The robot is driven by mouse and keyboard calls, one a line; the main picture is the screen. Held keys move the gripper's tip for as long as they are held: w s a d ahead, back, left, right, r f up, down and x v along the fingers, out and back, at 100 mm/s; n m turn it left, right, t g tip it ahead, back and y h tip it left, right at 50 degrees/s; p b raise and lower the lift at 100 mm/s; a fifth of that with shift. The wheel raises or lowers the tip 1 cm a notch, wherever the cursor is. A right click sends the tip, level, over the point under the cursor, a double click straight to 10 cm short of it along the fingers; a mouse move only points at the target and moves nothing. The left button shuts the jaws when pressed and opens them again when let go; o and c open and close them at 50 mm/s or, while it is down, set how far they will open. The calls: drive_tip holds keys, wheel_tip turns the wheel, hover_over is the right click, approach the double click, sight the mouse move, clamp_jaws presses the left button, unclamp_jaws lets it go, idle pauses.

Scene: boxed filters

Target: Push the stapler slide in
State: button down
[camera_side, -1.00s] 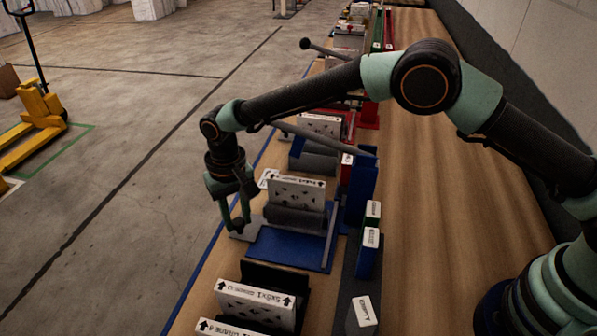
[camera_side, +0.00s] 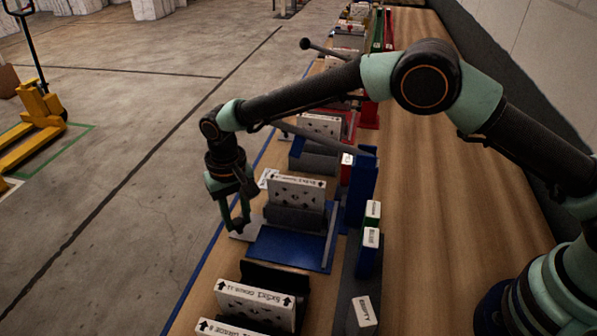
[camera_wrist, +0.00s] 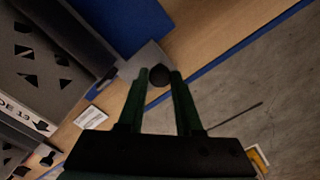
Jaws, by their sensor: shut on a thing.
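The stapler has a blue base plate (camera_side: 285,250) on the bench. Its grey slide (camera_side: 243,233) sticks out at the base's left edge; the slide's end also shows in the wrist view (camera_wrist: 148,57). My gripper (camera_side: 238,226) points down at the slide's outer end. In the wrist view my gripper (camera_wrist: 158,78) has its two green fingers on either side of a dark round knob (camera_wrist: 158,74) at the slide's end, and is shut on it. A white box (camera_side: 297,190) with dark marks stands upright behind a dark grey holder (camera_side: 295,218) on the base.
More white boxes (camera_side: 255,300) stand in a dark rack at the front. Blue bins with white labels (camera_side: 371,238) line the right side. A similar blue station (camera_side: 312,158) stands farther back. A blue-lined bench edge and open floor lie to the left.

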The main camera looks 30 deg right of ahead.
drive_tip(key=shift+w+d+r, duration=0.1)
drive_tip(key=shift+w+d, duration=1.35)
drive_tip(key=shift+w, duration=0.05)
drive_tip(key=c, duration=0.6)
unclamp_jaws()
drive_tip(key=shift+s+a, duration=0.1)
drive_tip(key=shift+s, duration=0.05)
